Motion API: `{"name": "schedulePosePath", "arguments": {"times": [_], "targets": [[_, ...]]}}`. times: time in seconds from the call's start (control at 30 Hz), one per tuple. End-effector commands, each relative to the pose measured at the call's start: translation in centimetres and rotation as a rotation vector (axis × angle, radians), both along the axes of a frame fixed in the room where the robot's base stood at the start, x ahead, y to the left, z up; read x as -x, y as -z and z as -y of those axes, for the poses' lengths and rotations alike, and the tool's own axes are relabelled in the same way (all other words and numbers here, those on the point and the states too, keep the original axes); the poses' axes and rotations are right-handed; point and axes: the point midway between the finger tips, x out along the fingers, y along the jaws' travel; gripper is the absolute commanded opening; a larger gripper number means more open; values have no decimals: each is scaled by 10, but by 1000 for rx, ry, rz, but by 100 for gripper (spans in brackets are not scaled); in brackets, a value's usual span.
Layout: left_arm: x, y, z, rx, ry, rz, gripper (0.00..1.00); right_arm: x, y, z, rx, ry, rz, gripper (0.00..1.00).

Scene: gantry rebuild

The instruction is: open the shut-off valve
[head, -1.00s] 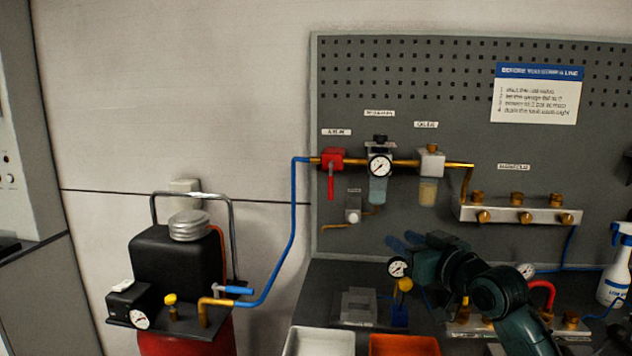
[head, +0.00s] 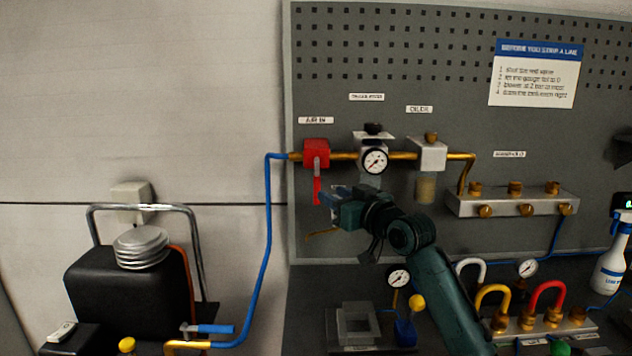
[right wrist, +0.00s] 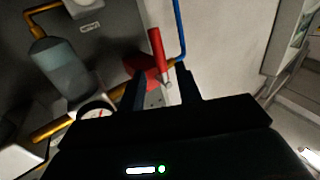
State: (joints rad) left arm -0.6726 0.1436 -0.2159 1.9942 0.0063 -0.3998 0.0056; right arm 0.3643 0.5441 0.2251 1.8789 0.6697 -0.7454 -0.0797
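The red shut-off valve (head: 316,153) sits on the brass pipe under the "AIR IN" label. Its red lever (head: 317,188) hangs straight down, across the pipe. My right gripper (head: 328,197) is at the lower part of the lever, just to its right in the head view. In the right wrist view the two fingers (right wrist: 160,72) stand apart, with the red lever (right wrist: 157,45) showing beyond and between their tips. The valve body (right wrist: 146,80) is partly hidden behind a finger. I cannot tell whether a finger touches the lever. My left gripper is not in view.
The gauge (head: 375,161) with its regulator and the oiler (head: 427,170) are right of the valve. A blue hose (head: 268,220) runs down on the left to the compressor (head: 125,285). A bench with fittings lies below.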

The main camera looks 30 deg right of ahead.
Motion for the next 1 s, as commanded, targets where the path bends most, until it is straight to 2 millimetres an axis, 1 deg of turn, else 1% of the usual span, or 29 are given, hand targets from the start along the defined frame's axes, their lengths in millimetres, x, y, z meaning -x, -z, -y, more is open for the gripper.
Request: {"name": "schedulePosePath", "arguments": {"times": [0.03,0.2,0.3,0.4,0.53,0.8,1.0], "targets": [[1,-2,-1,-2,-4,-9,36,-12,-4,0,-5,1,1,34],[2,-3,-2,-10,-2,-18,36,-44,-3,-2,-3,1,1,34],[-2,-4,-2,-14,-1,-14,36,-58,-2,-2,-3,0,0,34],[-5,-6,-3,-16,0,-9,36,-66,-1,-2,-1,0,0,34],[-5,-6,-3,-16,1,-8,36,-72,0,-3,-1,0,-1,34],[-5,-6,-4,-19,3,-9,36,-72,0,-3,0,0,0,34],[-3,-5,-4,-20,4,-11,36,-72,0,-3,0,0,0,18]]}}
